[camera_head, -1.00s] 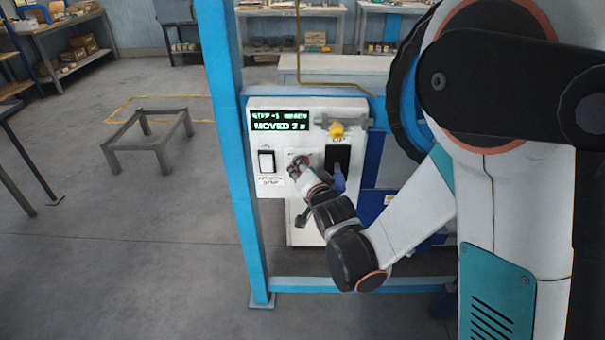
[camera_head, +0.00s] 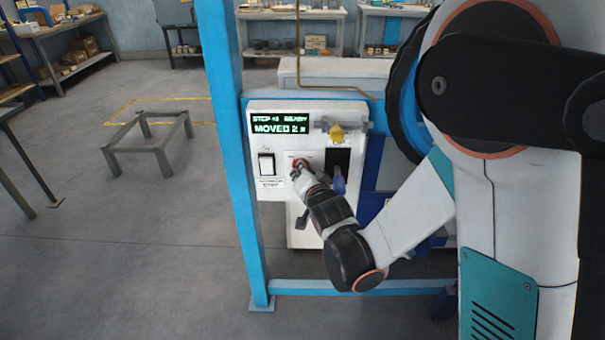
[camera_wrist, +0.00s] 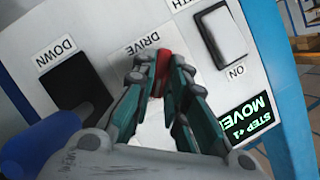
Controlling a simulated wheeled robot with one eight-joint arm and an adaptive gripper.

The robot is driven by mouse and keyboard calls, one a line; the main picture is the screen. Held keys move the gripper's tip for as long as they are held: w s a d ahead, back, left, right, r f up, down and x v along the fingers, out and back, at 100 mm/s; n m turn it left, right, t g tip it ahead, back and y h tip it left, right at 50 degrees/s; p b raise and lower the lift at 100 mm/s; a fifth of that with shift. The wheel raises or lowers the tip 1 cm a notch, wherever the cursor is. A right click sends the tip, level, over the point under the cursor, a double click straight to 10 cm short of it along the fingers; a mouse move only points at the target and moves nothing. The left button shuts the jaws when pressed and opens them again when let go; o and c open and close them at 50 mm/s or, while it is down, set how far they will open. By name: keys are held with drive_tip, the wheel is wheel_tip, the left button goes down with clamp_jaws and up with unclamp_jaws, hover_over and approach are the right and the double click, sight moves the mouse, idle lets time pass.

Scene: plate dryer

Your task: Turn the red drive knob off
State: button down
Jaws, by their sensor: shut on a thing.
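The red drive knob (camera_wrist: 163,70) sits on the white control panel under the label DRIVE in the wrist view. It also shows as a small red spot in the head view (camera_head: 296,163). My gripper (camera_wrist: 163,78) is shut on the knob, with one teal finger on each side of it. The fingers hide part of the knob. In the head view my gripper (camera_head: 300,172) reaches the middle of the panel from the lower right.
A white rocker switch (camera_head: 266,164) is left of the knob. A black DOWN plate with a blue lever (camera_head: 338,182) is right of it. The display (camera_head: 281,124) above reads MOVED 2.

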drive_tip(key=n+h, duration=0.1)
drive_tip(key=n, duration=0.1)
drive_tip(key=n+h, duration=0.1)
drive_tip(key=n, duration=0.1)
drive_tip(key=n+h, duration=0.1)
drive_tip(key=shift+a+r+n+g+h, duration=0.1)
drive_tip(key=shift+a+n+g+h, duration=0.2)
drive_tip(key=shift+a+n, duration=0.1)
drive_tip(key=shift+a+n+h, duration=0.2)
drive_tip(key=shift+n+h, duration=1.9)
drive_tip(key=shift+n, duration=0.9)
drive_tip(key=c, duration=1.6)
unclamp_jaws()
